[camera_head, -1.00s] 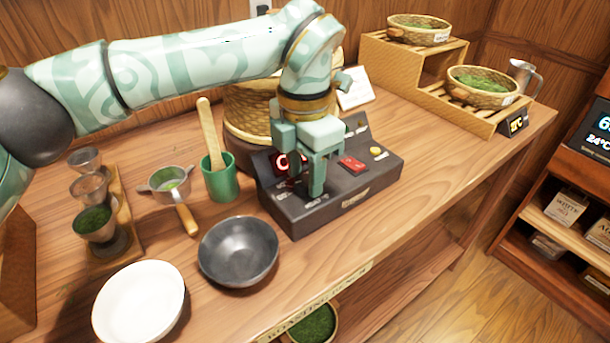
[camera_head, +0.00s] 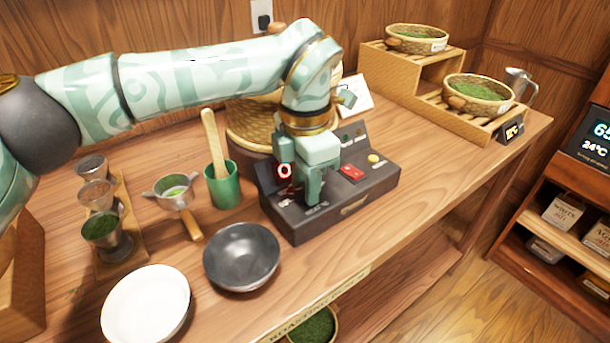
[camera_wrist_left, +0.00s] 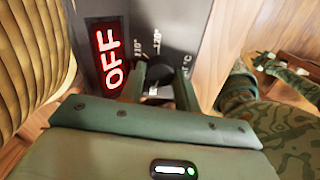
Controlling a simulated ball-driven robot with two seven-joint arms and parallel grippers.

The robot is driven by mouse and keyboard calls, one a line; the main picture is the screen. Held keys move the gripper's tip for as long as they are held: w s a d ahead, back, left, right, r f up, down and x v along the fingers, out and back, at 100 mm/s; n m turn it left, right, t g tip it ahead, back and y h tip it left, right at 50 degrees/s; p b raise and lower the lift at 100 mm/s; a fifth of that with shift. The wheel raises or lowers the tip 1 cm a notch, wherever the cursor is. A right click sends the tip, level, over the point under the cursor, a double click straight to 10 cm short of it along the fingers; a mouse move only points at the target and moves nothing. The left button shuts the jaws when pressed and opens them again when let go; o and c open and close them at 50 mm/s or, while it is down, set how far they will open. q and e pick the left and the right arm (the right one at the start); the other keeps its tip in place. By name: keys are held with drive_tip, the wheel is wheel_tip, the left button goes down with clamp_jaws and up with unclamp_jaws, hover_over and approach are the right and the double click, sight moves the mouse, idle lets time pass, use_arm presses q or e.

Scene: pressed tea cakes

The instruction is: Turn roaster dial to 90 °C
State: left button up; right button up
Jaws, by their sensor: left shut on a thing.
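The dark roaster control box (camera_head: 375,198) stands on the wooden counter in front of the woven roaster basket. My left gripper (camera_head: 308,192) points down onto its sloping panel, left of the red switch (camera_head: 351,173). In the left wrist view its fingers (camera_wrist_left: 160,82) are shut on the dial (camera_wrist_left: 159,72), which shows only in part between them. Scale marks 110° and 120° and a "°C" show around the dial; the rest of the scale is hidden. The red display (camera_wrist_left: 108,57) reads OFF.
A green cup (camera_head: 223,186) with a wooden tool, a strainer (camera_head: 174,191), a dark bowl (camera_head: 241,257) and a white bowl (camera_head: 146,304) stand left of the box. A wooden stepped stand (camera_head: 425,101) with tea baskets is at the back right. The counter right of the box is clear.

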use_arm(q)
drive_tip(key=shift+r+m+p, duration=0.35)
drive_tip(key=shift+m, duration=0.05)
drive_tip(key=m+p, duration=0.2)
drive_tip(key=m, duration=0.1)
drive_tip(key=shift+f, duration=0.1)
drive_tip(key=shift+f+m+p, duration=0.15)
drive_tip(key=shift+m+p, duration=0.7)
drive_tip(key=shift+m, duration=0.45)
use_arm(e)
drive_tip(key=shift+t, duration=0.4)
drive_tip(key=shift+w+a+r, duration=0.2)
drive_tip(key=shift+w+r, duration=0.1)
drive_tip(key=shift+r, duration=0.35)
drive_tip(key=shift+w+a+r, duration=0.2)
drive_tip(key=shift+w+r, duration=0.1)
drive_tip(key=shift+r, duration=0.4)
drive_tip(key=shift+w+a+r, duration=0.2)
drive_tip(key=shift+w+r, duration=0.1)
drive_tip(key=shift+r, duration=0.35)
use_arm(q)
drive_tip(key=o, duration=0.7)
use_arm(e)
drive_tip(key=shift+r, duration=0.1)
